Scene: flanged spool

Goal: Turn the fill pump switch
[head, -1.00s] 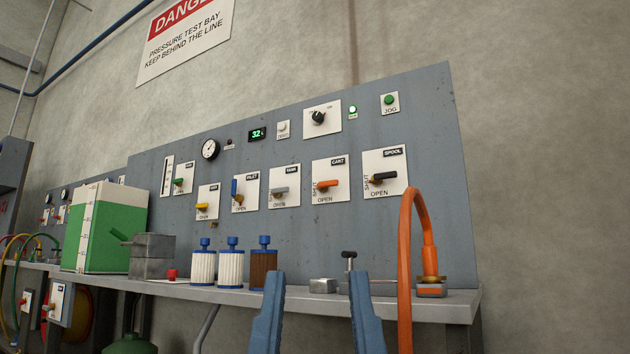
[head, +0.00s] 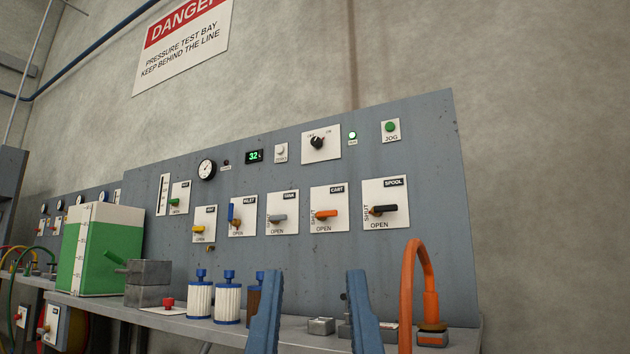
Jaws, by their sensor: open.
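The fill pump switch is most likely the black rotary knob (head: 317,142) on a white plate at the upper part of the grey panel, with a label reading OFF on its left and ON on its right. Its pointer leans toward the OFF side. A small green lamp (head: 352,135) glows to its right. My gripper (head: 314,305) is open, with two blue fingers upright at the bottom of the head view. It is empty and lower in the picture than the knob, apart from the panel.
Lever valves, including an orange one (head: 326,214) and a black one (head: 384,210), line the panel below the knob. An orange hose (head: 407,290) arches at the right. Blue-capped filters (head: 228,300) and a green-filled tank (head: 97,250) stand on the bench to the left.

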